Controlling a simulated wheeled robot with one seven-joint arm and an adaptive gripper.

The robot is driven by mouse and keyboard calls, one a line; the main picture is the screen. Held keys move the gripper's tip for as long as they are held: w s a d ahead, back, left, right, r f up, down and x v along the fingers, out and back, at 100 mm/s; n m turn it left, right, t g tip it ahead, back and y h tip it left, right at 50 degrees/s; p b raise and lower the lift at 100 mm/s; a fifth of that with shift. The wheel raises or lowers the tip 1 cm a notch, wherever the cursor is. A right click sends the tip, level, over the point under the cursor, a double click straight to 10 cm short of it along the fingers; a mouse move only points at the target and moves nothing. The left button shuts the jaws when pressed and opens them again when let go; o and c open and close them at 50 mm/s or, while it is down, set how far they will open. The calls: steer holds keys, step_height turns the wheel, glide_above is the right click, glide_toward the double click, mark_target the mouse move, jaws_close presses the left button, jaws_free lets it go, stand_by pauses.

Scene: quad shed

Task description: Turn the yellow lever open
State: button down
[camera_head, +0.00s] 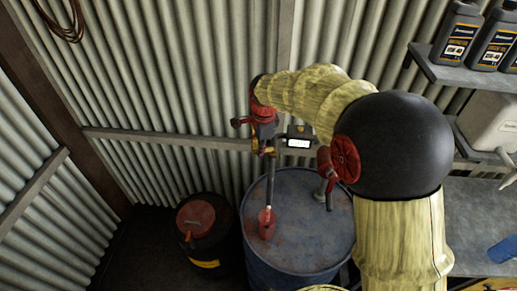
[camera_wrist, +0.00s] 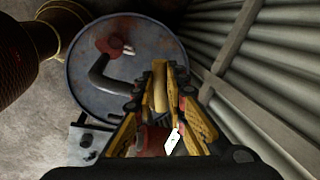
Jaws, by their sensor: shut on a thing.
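In the wrist view the yellow lever (camera_wrist: 160,86) stands up between the yellow-and-black fingers of my gripper (camera_wrist: 160,112). The gripper is shut on it. A red body (camera_wrist: 152,140) and a white tag (camera_wrist: 173,140) show lower down, between the fingers. In the head view my gripper is around the red fitting (camera_head: 264,115) above the blue drum (camera_head: 300,190); the fingers and lever are too small and covered to tell apart there. The drum lid (camera_wrist: 85,90) shows behind the gripper in the wrist view.
A dark drum with a red lid (camera_head: 196,217) stands left of the blue drum. A small box with a lit display (camera_head: 298,143) is right of the red fitting. A shelf (camera_head: 440,72) holds bottles (camera_head: 458,32). A workbench (camera_head: 470,215) is at right. Corrugated walls stand close behind.

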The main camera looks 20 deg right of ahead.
steer(key=s+n+b, duration=0.1)
steer(key=n, duration=0.2)
steer(key=s+d+n+y+b, duration=0.1)
steer(key=n, duration=0.2)
steer(key=s+d+n+b, duration=0.1)
steer(key=n, duration=0.3)
steer(key=shift+s+d+g+y, duration=0.15)
steer(key=shift+s+g+y, duration=0.15)
steer(key=shift+g+y, duration=0.1)
steer(key=shift+s+d+r+n+g, duration=0.15)
steer(key=shift+d+n, duration=0.2)
steer(key=shift+n, duration=0.5)
steer(key=shift+s+d+f+n+g, duration=0.15)
steer(key=shift+d+n, duration=0.15)
steer(key=shift+n, duration=0.55)
steer(key=shift+r, duration=0.1)
steer(key=c, duration=1.8)
jaws_free()
